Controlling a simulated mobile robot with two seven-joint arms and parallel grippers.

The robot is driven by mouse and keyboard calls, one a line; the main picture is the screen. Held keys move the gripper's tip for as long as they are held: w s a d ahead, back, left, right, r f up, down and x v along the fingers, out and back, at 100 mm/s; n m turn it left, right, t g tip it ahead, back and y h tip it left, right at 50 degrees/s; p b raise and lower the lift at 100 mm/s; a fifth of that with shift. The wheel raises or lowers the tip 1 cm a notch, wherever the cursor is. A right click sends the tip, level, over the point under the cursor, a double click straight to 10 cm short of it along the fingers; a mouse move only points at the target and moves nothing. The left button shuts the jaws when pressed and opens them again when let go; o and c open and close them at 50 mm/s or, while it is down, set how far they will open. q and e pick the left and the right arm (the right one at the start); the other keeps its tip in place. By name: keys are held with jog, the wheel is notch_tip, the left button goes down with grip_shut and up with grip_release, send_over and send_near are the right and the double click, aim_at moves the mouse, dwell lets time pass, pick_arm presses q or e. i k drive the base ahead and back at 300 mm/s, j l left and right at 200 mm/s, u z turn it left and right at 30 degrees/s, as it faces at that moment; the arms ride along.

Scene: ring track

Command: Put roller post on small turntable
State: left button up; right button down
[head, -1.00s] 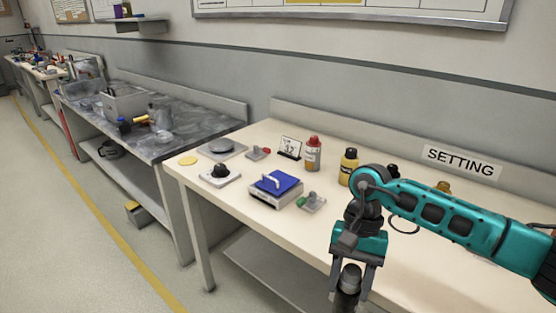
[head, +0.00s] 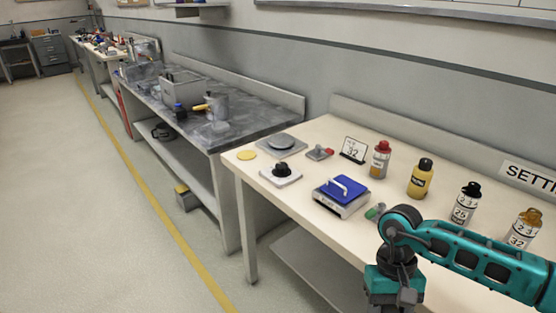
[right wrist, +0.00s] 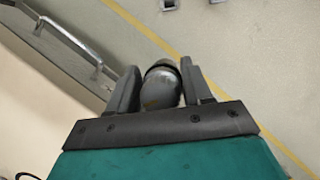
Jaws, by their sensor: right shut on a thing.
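The roller post (right wrist: 160,90), a dark grey rounded piece, is between the fingers of my right gripper (right wrist: 159,72) in the right wrist view. The fingers are shut on it, and floor shows beyond it. In the head view the right arm comes in from the right in front of the near bench, and its fingers and the post are below the picture. A grey round disc on a square base (head: 282,142), which looks like the small turntable, lies at the far left part of the near bench, well away from the gripper. My left gripper is not in view.
Several bottles stand along the back of the bench (head: 318,227). Open floor (head: 110,230) lies left.

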aim_at(281, 139)
jog(key=i+j, duration=0.2)
jog(key=j, duration=0.15)
jog(key=i+j+z, duration=0.15)
jog(key=i+j, duration=0.3)
jog(key=j, duration=0.3)
jog(key=i+j+z, duration=0.1)
jog(key=j, duration=0.25)
jog(key=i, duration=0.1)
